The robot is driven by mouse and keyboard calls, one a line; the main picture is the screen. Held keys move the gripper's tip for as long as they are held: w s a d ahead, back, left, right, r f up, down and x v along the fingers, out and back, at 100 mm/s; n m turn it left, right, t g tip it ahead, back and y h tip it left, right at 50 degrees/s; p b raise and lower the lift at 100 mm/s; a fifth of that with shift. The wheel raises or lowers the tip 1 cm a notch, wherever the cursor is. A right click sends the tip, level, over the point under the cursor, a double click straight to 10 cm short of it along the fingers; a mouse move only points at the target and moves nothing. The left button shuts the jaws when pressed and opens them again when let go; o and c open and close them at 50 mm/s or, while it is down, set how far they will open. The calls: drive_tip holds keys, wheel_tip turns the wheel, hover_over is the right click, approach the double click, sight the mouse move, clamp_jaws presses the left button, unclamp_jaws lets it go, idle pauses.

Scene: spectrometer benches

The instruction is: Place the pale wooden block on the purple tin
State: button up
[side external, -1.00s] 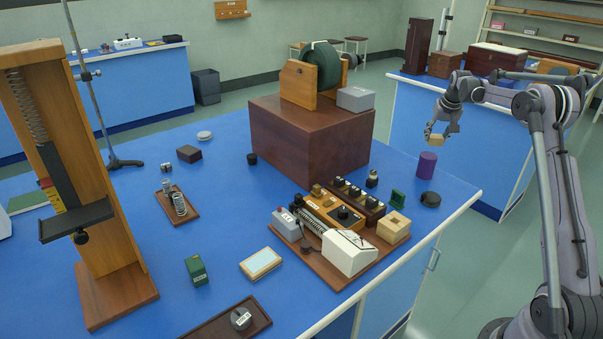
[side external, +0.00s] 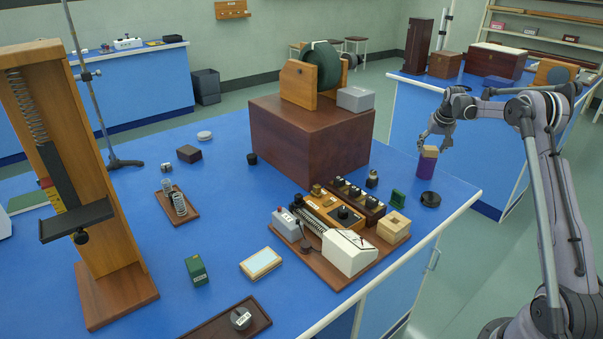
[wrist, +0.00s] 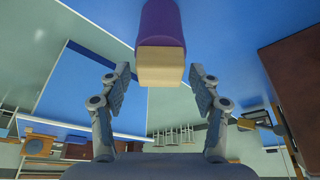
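The pale wooden block (side external: 429,152) sits on top of the purple tin (side external: 425,168), which stands upright on the blue bench near its right edge. In the wrist view the block (wrist: 160,67) rests against the end of the tin (wrist: 161,25). My gripper (side external: 434,141) is just above and around the block. In the wrist view my gripper (wrist: 160,75) is open, with a clear gap between each finger and the block. Nothing is held.
A black round disc (side external: 430,199) lies close to the tin. A small green part (side external: 398,199) and a wooden instrument board (side external: 310,262) are to its left. A large dark wooden box (side external: 310,140) stands further left. The bench edge (side external: 455,215) is near on the right.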

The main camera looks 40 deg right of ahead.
drive_tip(key=shift+r, duration=0.15)
drive_tip(key=v, duration=1.2)
drive_tip(key=a+r+n+t, duration=0.15)
drive_tip(key=a+r, duration=0.25)
drive_tip(key=a, duration=1.1)
drive_tip(key=s+a+f+n+t+y, duration=0.1)
drive_tip(key=s+a+n, duration=0.3)
drive_tip(key=a, duration=0.8)
drive_tip(key=s+a+n+t+y, duration=0.1)
drive_tip(key=s+a, duration=0.5)
drive_tip(key=a, duration=0.6)
drive_tip(key=s+a+f+n+y, duration=0.1)
drive_tip(key=s+a+f+n, duration=0.1)
drive_tip(key=s+a+f, duration=0.4)
drive_tip(key=shift+s+a, duration=0.35)
drive_tip(key=shift+s, duration=0.15)
